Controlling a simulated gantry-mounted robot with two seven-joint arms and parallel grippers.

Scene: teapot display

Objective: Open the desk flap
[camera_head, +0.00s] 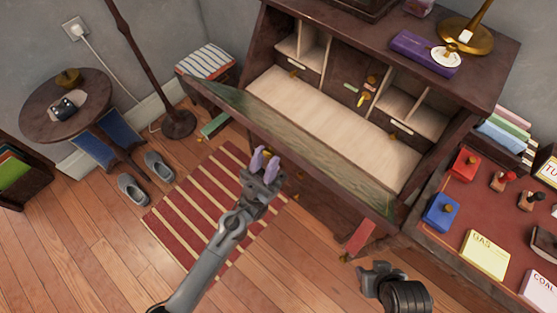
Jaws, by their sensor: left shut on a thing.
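The desk flap (325,160) is a dark wooden board with a green inner face, hinged on the writing desk (497,50). It stands partly open, tilted outward, and the pale interior (330,115) with its pigeonholes shows behind it. My left gripper (264,160), with purple fingertips, is at the front edge of the flap, left of its middle. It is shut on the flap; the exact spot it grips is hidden. My right arm's dark end (385,280) shows at the lower right, apart from the flap; its fingers are not clear.
A red-topped table (455,205) with boxes and stamps stands close on the right. A striped rug (195,210) lies below the flap. Slippers (158,166), a lamp pole (145,60) and a round side table (40,105) are at the left. Floor is free at the lower left.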

